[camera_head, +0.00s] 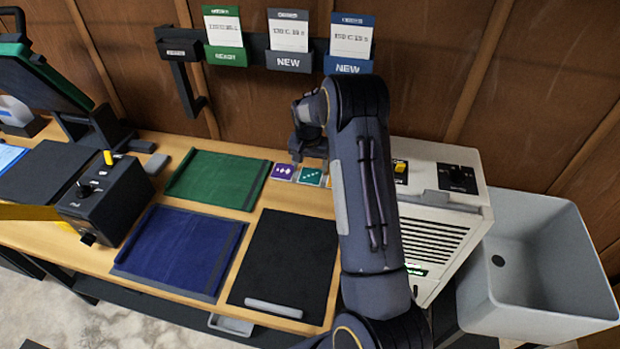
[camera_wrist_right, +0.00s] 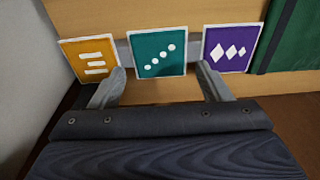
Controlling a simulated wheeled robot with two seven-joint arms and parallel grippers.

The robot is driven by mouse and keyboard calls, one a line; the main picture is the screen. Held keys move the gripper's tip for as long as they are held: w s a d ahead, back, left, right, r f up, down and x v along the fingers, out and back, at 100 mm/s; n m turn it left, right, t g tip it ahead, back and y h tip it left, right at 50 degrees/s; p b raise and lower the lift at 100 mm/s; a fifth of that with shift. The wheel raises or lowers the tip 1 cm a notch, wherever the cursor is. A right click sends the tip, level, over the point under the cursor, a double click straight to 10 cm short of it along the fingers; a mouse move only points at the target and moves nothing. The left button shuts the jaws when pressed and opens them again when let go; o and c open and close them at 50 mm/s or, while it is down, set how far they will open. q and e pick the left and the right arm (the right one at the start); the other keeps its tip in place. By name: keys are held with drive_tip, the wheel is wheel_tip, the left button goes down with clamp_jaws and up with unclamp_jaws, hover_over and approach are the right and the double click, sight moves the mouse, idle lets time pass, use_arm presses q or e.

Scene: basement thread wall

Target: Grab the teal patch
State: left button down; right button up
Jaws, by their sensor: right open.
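The teal patch (camera_head: 311,176) is a small square with a white edge and a diagonal row of white dots. It lies between a purple patch (camera_head: 284,171) and an orange patch (camera_wrist_right: 89,58) at the back of the bench. In the right wrist view the teal patch (camera_wrist_right: 159,52) sits ahead, between the tips of my open, empty right gripper (camera_wrist_right: 161,72). The fingertips reach its near side, one on each side; I cannot tell whether they touch it. In the head view my right arm hides most of the orange patch. My left gripper is not in view.
A green cloth (camera_head: 218,180), a blue cloth (camera_head: 182,250) and a black cloth (camera_head: 287,262) lie on the bench. A black control box (camera_head: 105,197) stands left, a white machine (camera_head: 440,215) and grey sink (camera_head: 540,265) right. Card holders (camera_head: 289,60) hang on the wall behind.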

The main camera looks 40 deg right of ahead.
sight(311, 175)
wheel_tip(311, 175, down, 3)
drive_tip(key=shift+d+f+b, duration=0.15)
drive_tip(key=shift+b, duration=0.35)
drive_tip(key=shift+c, duration=0.4)
drive_tip(key=c, duration=0.6)
